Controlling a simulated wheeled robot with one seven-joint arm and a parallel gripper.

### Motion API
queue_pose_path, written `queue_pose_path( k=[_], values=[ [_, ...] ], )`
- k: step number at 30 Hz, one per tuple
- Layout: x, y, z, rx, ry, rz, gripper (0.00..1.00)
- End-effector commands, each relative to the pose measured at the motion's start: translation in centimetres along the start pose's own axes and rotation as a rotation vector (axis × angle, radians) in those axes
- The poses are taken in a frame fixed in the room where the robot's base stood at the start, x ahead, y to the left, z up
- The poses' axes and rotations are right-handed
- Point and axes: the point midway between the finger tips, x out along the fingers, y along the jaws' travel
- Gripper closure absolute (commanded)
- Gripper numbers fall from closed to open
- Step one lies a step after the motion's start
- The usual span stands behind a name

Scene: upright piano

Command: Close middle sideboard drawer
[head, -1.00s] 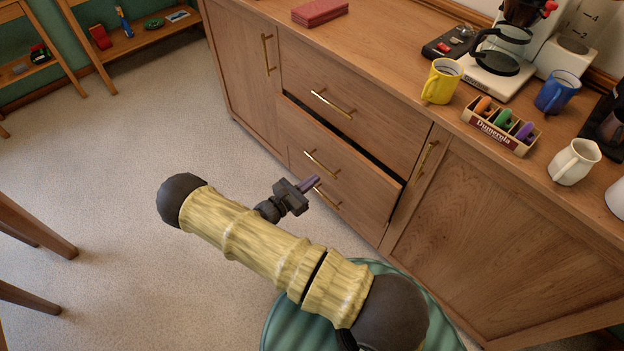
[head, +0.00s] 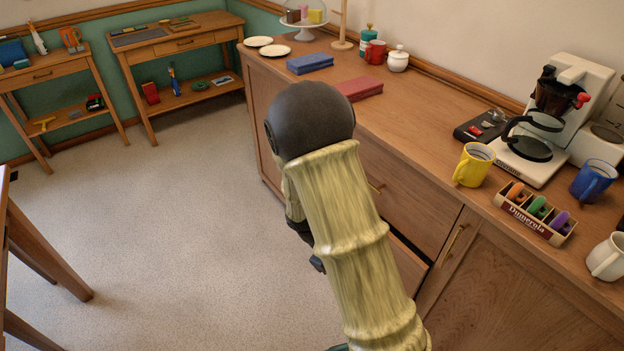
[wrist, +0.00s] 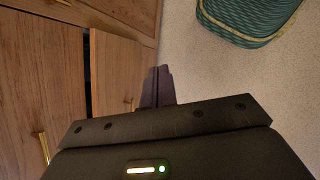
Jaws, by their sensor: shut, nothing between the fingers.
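The sideboard (head: 520,290) stands along the right side of the head view. Its top drawer (head: 415,200) shows to the right of my arm. Below it, a small part of the middle drawer (head: 405,265) shows under a dark gap. In the wrist view the middle drawer (wrist: 115,75) stands slightly out, with the dark gap between it and the top drawer (wrist: 40,60). My gripper (wrist: 159,70) is shut and empty beside the drawer fronts. Whether it touches them cannot be told. My arm hides most of the drawers and the gripper in the head view.
Open floor (head: 150,240) lies left of my arm. A wooden table (head: 40,250) stands at the left edge.

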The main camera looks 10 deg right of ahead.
Motion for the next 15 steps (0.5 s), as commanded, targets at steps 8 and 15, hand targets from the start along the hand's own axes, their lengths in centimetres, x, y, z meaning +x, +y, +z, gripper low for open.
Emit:
queue_pose_path(
  k=[8,15],
  values=[
    [-5.4,-1.2,3.4,0.325,0.298,-0.203,1.0],
    [-9.5,-1.6,6.3,0.593,0.532,-0.308,1.0]
  ],
)
